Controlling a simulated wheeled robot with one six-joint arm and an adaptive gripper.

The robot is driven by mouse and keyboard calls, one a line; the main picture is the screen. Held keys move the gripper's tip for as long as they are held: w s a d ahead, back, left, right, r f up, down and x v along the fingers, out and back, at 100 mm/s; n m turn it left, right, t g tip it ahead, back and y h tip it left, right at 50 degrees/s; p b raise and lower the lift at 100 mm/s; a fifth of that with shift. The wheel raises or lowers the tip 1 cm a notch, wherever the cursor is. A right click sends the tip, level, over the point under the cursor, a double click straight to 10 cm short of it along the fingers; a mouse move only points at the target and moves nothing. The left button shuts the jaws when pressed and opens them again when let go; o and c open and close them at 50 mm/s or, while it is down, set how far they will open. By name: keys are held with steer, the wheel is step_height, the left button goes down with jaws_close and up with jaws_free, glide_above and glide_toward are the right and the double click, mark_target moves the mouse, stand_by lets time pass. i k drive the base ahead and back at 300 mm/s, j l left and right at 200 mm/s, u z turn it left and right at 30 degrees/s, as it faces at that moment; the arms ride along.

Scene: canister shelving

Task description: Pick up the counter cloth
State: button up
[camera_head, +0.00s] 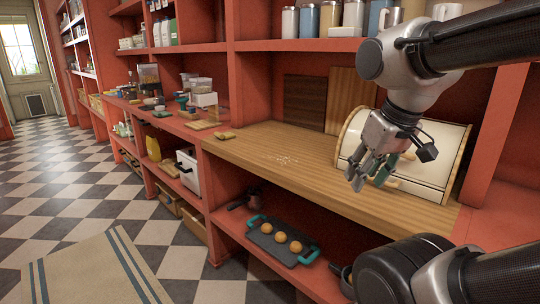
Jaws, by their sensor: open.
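My gripper (369,177) hangs open above the right part of the wooden counter (300,165), in front of a cream bread bin (434,150). Its fingers point down and to the left. A small green thing (383,171) shows right beside the fingers; it is partly hidden, and I cannot tell whether it is a cloth. A small tan, flat thing (225,135) lies at the counter's far left end; I cannot tell whether it is a cloth either. No counter cloth can be made out for certain.
Pale crumbs (286,160) lie on the otherwise clear counter middle. Two cutting boards (305,102) lean at the back. Canisters (330,18) line the shelf above. A dark tray with teal handles (282,240) holds round buns below. A striped rug (95,270) lies on the floor.

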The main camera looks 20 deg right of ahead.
mark_target(226, 136)
steer(key=i+j+z, duration=0.15)
steer(key=i+j, duration=0.35)
steer(key=i+j+z, duration=0.15)
steer(key=i+j, duration=0.4)
steer(key=i, duration=0.15)
steer(key=i+j+z, duration=0.15)
steer(key=i+j, duration=0.4)
steer(key=i+j+z, duration=0.15)
steer(key=i+j, duration=0.35)
steer(key=j, duration=0.3)
